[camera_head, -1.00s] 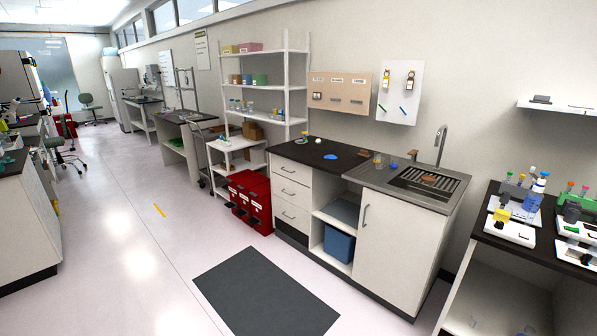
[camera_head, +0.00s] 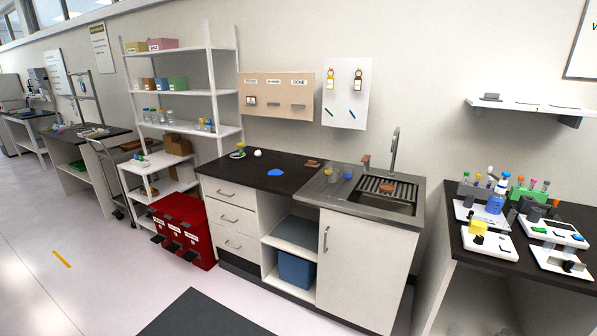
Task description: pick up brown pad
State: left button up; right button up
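A small flat brown piece (camera_head: 313,163) lies at the back of the dark counter (camera_head: 225,170), left of the sink. A rounded reddish-brown piece (camera_head: 387,187) lies on the slatted rack in the sink (camera_head: 400,207). A brown-topped item (camera_head: 366,160) stands behind the sink near the tap. All are small at this distance, and I cannot tell which is the brown pad. Neither of my grippers shows in the head view.
A blue flat piece (camera_head: 276,172) and a white ball (camera_head: 257,153) lie on the counter. Red bins (camera_head: 183,228) stand left of the cabinet. A dark mat (camera_head: 205,315) lies on the floor. A bench with instruments (camera_head: 490,275) stands at right.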

aim_at(311, 163)
jog(key=i+j+z, duration=1.1)
jog(key=j, duration=0.3)
